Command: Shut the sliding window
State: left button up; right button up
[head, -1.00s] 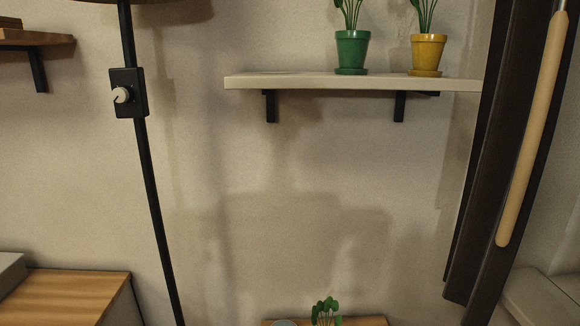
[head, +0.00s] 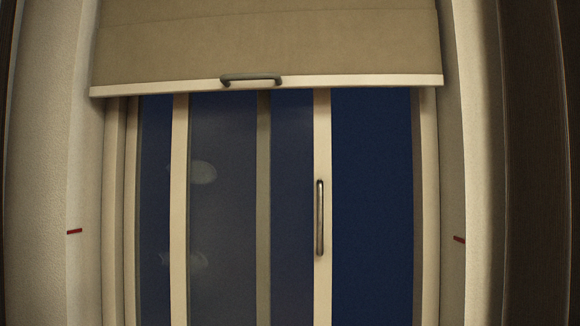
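The sliding window fills the middle of the head view. Its sliding sash has cream stiles, the left stile (head: 179,210) and the right stile (head: 322,130). A dark metal vertical handle (head: 320,218) is on the right stile. Between the right stile and the right side of the frame (head: 429,200) is a wide, evenly dark blue gap (head: 372,200), so the sash stands apart from that side. A greyish upright (head: 263,210) shows behind the sash glass (head: 222,230). The window's lower edge is out of view. Neither gripper is in view.
A beige blind (head: 270,40) covers the window's top; its cream bottom bar (head: 160,90) has a dark handle (head: 250,79). Short red marks are on the left reveal (head: 74,231) and right reveal (head: 459,239). A dark brown panel (head: 545,160) stands far right.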

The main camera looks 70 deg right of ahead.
aim_at(251, 198)
jog(key=z, duration=2)
